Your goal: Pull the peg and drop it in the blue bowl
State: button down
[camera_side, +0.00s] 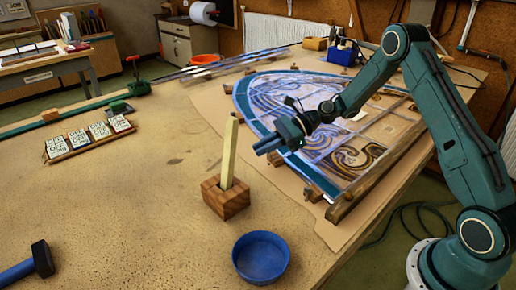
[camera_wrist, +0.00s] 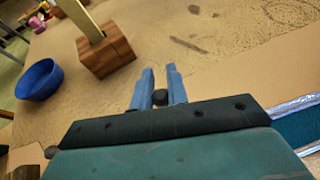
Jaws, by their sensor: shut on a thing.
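The pale peg (camera_side: 230,150) stands upright, slightly tilted, in a brown wooden block (camera_side: 226,199). The wrist view shows the peg (camera_wrist: 84,20) and block (camera_wrist: 106,53) at upper left, the peg's top cut off. The blue bowl (camera_side: 261,258) sits on the table in front of the block; it also shows at the wrist view's left (camera_wrist: 40,80). My gripper (camera_side: 263,153) is right of the peg, apart from it, its blue fingers pointing left. In the wrist view, my gripper (camera_wrist: 160,69) is shut on a small dark round thing (camera_wrist: 160,97) between the fingers.
The leaded panel (camera_side: 320,125) lies on brown paper behind and right, edged by a wooden bar (camera_side: 375,180). A rack of printed cards (camera_side: 90,137) is at left. The tabletop left of the block is clear.

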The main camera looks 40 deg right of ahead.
jog(key=shift+r, duration=0.25)
dwell(0.3)
jog(key=shift+r, duration=2.35)
notch_tip(320, 180, up, 15)
jog(key=s+a+n+g+y, duration=0.1)
jog(key=s+a+n+g, duration=0.65)
jog(key=s+a, duration=1.45)
jog(key=shift+m, duration=0.35)
jog(key=shift+f, duration=2.3)
